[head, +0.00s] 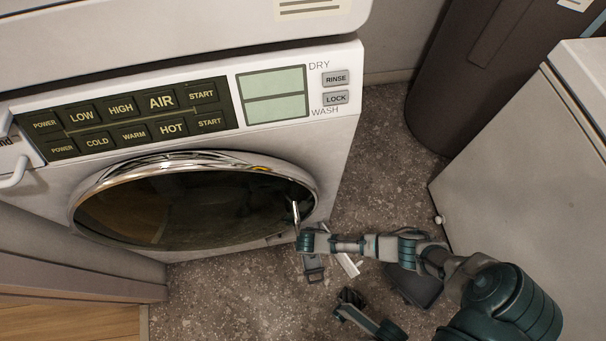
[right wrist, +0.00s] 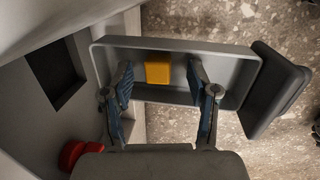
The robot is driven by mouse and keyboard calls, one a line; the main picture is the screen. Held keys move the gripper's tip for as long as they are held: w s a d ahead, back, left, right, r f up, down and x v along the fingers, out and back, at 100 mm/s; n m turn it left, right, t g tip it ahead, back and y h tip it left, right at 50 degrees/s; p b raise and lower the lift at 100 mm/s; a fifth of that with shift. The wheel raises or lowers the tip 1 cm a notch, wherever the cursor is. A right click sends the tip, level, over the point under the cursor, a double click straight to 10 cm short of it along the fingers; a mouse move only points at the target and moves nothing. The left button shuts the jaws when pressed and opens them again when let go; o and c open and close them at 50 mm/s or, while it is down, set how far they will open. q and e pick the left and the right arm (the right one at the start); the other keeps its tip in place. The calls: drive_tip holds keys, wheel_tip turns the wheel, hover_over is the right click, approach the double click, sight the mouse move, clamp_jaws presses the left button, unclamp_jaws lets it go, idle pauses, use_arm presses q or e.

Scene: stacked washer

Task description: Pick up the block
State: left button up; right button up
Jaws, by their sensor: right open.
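A yellow block (right wrist: 158,68) lies inside a shallow grey tray-like drawer (right wrist: 245,75) in the right wrist view. My right gripper (right wrist: 160,66) is open, with one blue-padded finger on each side of the block and gaps between both fingers and it. Whether the fingertips are below the block's top is hard to tell. In the head view my right arm reaches from the lower right to the washer's lower right corner. The block is hidden there, and the gripper is mostly hidden under the wrist.
The washer (head: 345,120) has a round chrome-rimmed door (head: 210,205). A dark panel (right wrist: 280,88) stands at the drawer's right end. A red part (right wrist: 72,155) and a dark opening (right wrist: 58,72) are at the left. Speckled floor (head: 230,295) is bare in front.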

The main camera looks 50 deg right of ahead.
drive_tip(key=shift+f, duration=0.55)
drive_tip(key=shift+w+r, duration=0.1)
drive_tip(key=shift+r, duration=0.1)
drive_tip(key=shift+d, duration=0.15)
drive_tip(key=c, duration=0.9)
